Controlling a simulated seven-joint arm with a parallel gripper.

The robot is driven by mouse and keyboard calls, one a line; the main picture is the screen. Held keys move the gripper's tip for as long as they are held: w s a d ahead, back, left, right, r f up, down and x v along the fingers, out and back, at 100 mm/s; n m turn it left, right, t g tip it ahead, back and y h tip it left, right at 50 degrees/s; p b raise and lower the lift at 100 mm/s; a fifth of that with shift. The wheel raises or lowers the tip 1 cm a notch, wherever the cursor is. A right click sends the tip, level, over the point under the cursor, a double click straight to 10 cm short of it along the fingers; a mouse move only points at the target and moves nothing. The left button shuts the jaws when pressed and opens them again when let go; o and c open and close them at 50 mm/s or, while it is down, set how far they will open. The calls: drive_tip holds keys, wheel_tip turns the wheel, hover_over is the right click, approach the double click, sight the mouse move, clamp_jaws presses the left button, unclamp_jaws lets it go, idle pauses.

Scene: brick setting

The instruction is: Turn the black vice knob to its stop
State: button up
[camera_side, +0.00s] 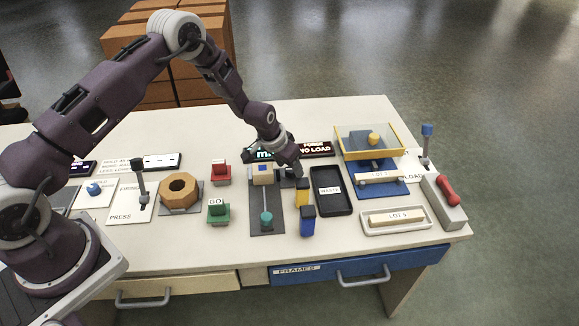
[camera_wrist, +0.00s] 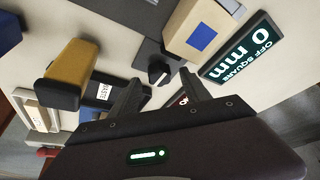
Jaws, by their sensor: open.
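The black vice knob (camera_wrist: 158,72) shows in the wrist view, round with a white pointer mark, on a dark plate beside a tan block (camera_wrist: 202,28) with a blue square. In the side view the tan block (camera_side: 262,176) sits on the grey vice plate (camera_side: 258,205), and my gripper hides most of the knob. My gripper (camera_wrist: 161,79) is open and empty, its two fingers pointing at the knob, one on either side of it. I cannot tell whether they touch it. In the side view my gripper (camera_side: 295,172) is low at the right of the tan block.
A display (camera_wrist: 240,52) reads "0 mm off square". A yellow-and-black block (camera_side: 302,191) and a blue-and-black block (camera_side: 308,220) stand close to my gripper. A black waste tray (camera_side: 348,196) lies to the right. A teal-knobbed rod (camera_side: 266,218) is on the plate's near end.

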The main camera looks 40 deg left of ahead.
drive_tip(key=s+d+v, duration=0.1)
drive_tip(key=d+v, duration=0.1)
drive_tip(key=v, duration=3)
drive_tip(key=s+r, duration=0.3)
drive_tip(key=s, duration=1)
drive_tip(key=s+r+t, duration=0.1)
drive_tip(key=s+r, duration=0.2)
drive_tip(key=s, duration=1)
drive_tip(key=shift+r+n, duration=0.2)
drive_tip(key=shift+n, duration=0.1)
